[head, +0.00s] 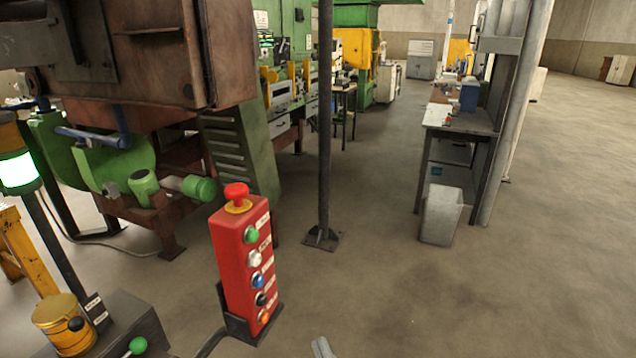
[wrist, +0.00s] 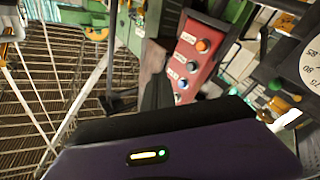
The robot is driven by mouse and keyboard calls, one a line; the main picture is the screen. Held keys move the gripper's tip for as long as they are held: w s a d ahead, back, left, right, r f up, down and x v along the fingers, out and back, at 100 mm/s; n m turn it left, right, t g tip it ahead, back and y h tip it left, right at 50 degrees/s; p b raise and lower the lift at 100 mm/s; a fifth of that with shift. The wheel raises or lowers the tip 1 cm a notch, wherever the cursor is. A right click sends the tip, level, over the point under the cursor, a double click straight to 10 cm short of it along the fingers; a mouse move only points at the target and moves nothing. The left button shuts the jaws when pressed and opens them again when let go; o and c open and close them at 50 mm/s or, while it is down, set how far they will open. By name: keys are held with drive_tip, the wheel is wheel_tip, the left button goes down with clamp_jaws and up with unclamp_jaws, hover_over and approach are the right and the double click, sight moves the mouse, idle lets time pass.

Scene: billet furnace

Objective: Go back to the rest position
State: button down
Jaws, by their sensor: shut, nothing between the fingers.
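My gripper (wrist: 153,55) shows in the wrist view as dark fingers reaching up from the hand, with its dark and purple housing along the bottom. The fingers are shut and hold nothing. The red button box (head: 244,262) stands upright in the lower middle of the head view. It has a red mushroom button on top and green, white, blue, black and orange buttons down its face. The box (wrist: 199,55) also shows in the wrist view, just right of the fingers. Whether they touch it I cannot tell. A small grey piece shows at the head view's bottom edge.
A dark post (head: 324,120) stands on a floor plate behind the box. The rusty furnace (head: 130,55) and green machinery fill the left. A yellow canister (head: 64,325) is at lower left. A bench (head: 460,122) and grey bin (head: 440,215) stand right. The floor at lower right is clear.

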drive_tip(key=s+d+f+m+g+h+b, duration=0.1)
drive_tip(key=s+d+m+h, duration=0.1)
drive_tip(key=s+d, duration=0.4)
drive_tip(key=s+d+f+m+g+h+b, duration=0.1)
drive_tip(key=s+d+m, duration=0.3)
drive_tip(key=s, duration=1.3)
drive_tip(key=s+d+f+m+g+h+b, duration=0.1)
drive_tip(key=s+d+m+h, duration=0.3)
drive_tip(key=s+d, duration=0.5)
drive_tip(key=s, duration=0.2)
drive_tip(key=shift+s+f+g, duration=0.25)
drive_tip(key=shift+s+g, duration=0.05)
drive_tip(key=shift+g, duration=0.1)
